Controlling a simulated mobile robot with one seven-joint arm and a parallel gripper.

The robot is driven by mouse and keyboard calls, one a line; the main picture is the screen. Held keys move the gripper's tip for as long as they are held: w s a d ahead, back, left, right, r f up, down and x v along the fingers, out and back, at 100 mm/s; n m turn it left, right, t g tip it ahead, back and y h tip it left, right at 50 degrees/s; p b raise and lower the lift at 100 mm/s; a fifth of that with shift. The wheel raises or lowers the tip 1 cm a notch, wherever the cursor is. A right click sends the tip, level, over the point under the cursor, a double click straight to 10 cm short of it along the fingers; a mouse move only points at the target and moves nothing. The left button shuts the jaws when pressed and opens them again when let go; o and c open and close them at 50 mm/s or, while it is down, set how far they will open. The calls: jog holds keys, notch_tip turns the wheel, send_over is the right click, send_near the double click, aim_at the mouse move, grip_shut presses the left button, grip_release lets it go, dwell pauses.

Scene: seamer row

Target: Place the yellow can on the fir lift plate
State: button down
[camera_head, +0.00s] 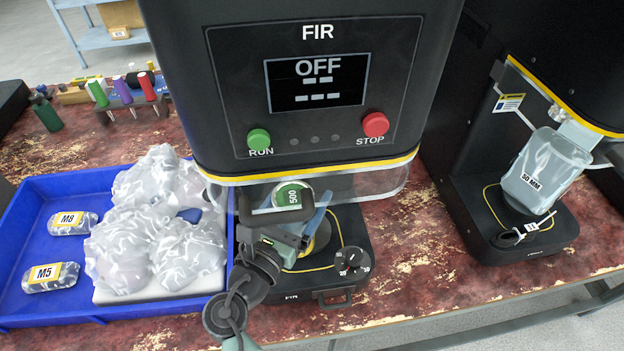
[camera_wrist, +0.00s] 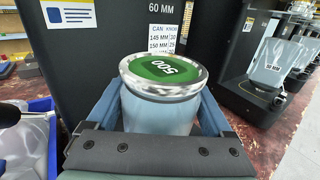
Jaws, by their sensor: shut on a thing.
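My gripper (camera_head: 290,218) is shut on a can (camera_head: 289,196) with a silver rim and a green lid marked 500. The can's body looks pale blue-grey in the wrist view (camera_wrist: 160,112), upright between the two fingers (camera_wrist: 158,100). No yellow can shows in either view. The FIR seamer (camera_head: 318,150) stands in front of me, its display reading OFF. The can is beneath its head, behind the clear guard (camera_head: 370,187). The lift plate (camera_head: 321,236) on the FIR base is partly hidden by my gripper. I cannot tell whether the can touches it.
A blue tray (camera_head: 20,240) at left holds crumpled clear bags (camera_head: 150,205) and packets marked M8 (camera_head: 73,223) and M5 (camera_head: 50,277). A dial (camera_head: 352,261) sits on the FIR base. Another seamer (camera_head: 510,215) with a 50 MM guard stands at right.

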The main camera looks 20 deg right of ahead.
jog(key=x, duration=0.4)
jog(key=shift+f, duration=0.15)
jog(key=shift+f, duration=0.2)
grip_release()
